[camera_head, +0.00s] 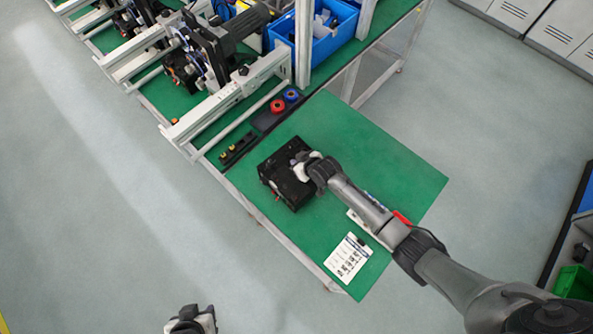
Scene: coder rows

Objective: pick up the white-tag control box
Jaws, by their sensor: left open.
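A black control box (275,168) sits on the green table top. My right gripper (300,169) is over the box's upper right part, at or just above its top, and hides part of it. The fingers are too small and covered to tell whether they are open or shut. No white tag can be made out clearly on the box. My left gripper (191,320) is at the bottom edge of the view, away from the table and over the floor, open, with nothing seen in it.
The green table (400,165) is clear to the right of the box. A white printed sheet (348,258) lies near the front corner. Red (277,106) and blue (291,96) round items sit behind the box. A metal-framed fixture (225,100) and blue bin (335,35) stand farther back.

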